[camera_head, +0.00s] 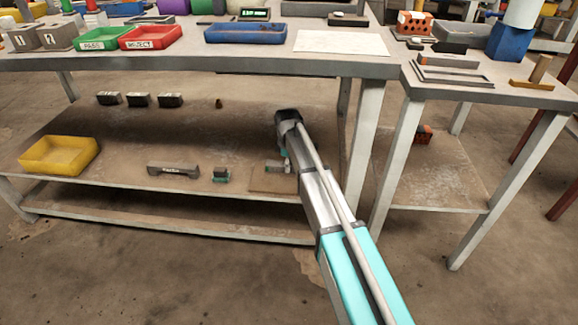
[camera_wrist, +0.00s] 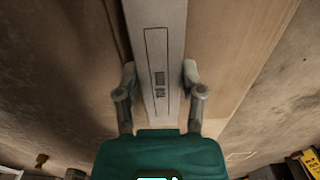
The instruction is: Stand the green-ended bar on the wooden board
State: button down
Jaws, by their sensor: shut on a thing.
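My gripper (camera_wrist: 159,82) is shut on a pale grey bar (camera_wrist: 163,35) with a printed label, one finger on each side. The bar runs up the wrist view and out past its top edge; no green end shows there. The wooden board (camera_wrist: 232,65) lies under and beside the bar in that view. In the head view the board (camera_head: 270,184) lies at the right of the lower shelf, partly behind my arm. My gripper is low over the board there, largely hidden by the arm. I cannot tell whether the bar touches the board.
A grey labelled block (camera_head: 173,170) and a small dark-and-green item (camera_head: 221,175) stand left of the board on the lower shelf (camera_head: 120,178). A yellow bin (camera_head: 60,155) is at far left. Small dark blocks (camera_head: 140,100) sit behind. The tabletop overhangs the shelf.

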jog(key=shift+f, duration=0.2)
jog(key=shift+c, duration=1)
grip_release()
jog(key=shift+r, duration=0.1)
jog(key=shift+r, duration=0.15)
notch_tip(320, 180, up, 12)
jog(key=p, duration=1.2)
